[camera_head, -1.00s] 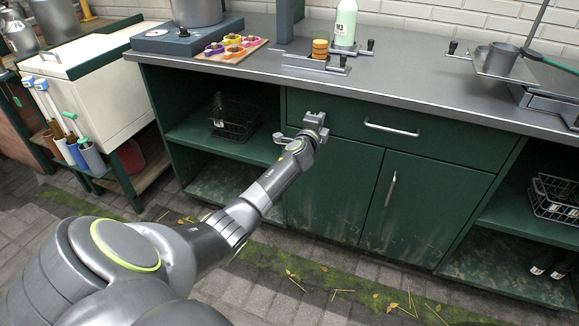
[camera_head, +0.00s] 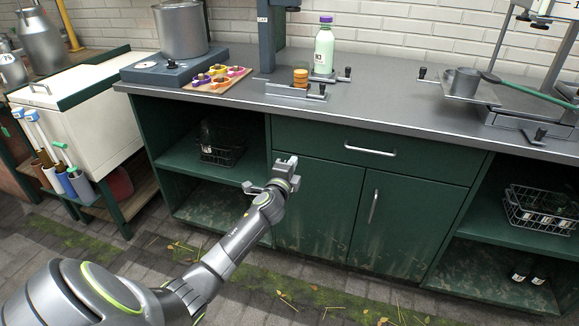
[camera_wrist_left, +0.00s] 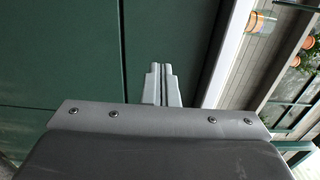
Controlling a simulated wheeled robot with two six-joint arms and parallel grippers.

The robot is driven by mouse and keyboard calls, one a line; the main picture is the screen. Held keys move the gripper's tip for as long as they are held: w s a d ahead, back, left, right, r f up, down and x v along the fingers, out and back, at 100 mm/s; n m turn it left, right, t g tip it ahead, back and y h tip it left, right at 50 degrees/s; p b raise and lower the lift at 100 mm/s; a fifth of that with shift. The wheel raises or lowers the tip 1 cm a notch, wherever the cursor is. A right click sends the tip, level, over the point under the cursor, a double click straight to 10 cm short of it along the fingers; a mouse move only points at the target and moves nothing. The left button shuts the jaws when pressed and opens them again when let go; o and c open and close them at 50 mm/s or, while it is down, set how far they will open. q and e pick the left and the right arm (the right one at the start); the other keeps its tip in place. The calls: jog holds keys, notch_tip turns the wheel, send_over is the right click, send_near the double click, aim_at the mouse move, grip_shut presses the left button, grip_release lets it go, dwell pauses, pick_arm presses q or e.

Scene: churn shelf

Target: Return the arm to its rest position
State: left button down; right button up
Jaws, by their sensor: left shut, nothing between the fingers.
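My left arm reaches in from the lower left in the head view, and its gripper (camera_head: 289,163) is in front of the green cabinet (camera_head: 318,198), below the counter edge. The gripper is shut and holds nothing. In the left wrist view the two fingers (camera_wrist_left: 162,84) are together, with green cabinet panels behind them. Whether the gripper touches the cabinet front I cannot tell. My right gripper is not in view.
The grey counter (camera_head: 400,118) overhangs the cabinet. A drawer handle (camera_head: 369,150) and a door handle (camera_head: 373,206) stick out to the right of the gripper. A bottle (camera_head: 324,48) stands on the counter. Open shelves hold a wire basket (camera_head: 222,154). The paved floor in front is clear.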

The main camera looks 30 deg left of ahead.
pick_arm(q)
jog(key=s+d+f+n+g+h, duration=0.15)
jog(key=s+f+n+g, duration=0.25)
jog(key=s+f, duration=0.85)
jog(key=s+d+f+n+g, duration=0.2)
jog(key=s+f+n+g, duration=0.2)
jog(key=s+f, duration=0.8)
jog(key=s+d+f+n+g+h, duration=0.15)
jog(key=s+f+n+g, duration=0.25)
jog(key=s+f, duration=0.75)
jog(key=s+d+f+n+g+h, duration=0.15)
jog(key=s+d+f, duration=0.25)
jog(key=s, duration=0.4)
jog(key=s+d+f+n+g, duration=0.3)
jog(key=s+f, duration=0.1)
jog(key=s, duration=0.4)
jog(key=s+r+m+p, duration=0.1)
jog(key=s+r+p, duration=0.5)
jog(key=p, duration=0.8)
jog(key=shift+s+a, duration=0.4)
jog(key=shift+s, duration=0.25)
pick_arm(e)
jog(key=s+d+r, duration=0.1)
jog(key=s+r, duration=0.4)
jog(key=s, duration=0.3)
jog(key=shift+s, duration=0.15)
pick_arm(q)
jog(key=shift+y, duration=0.25)
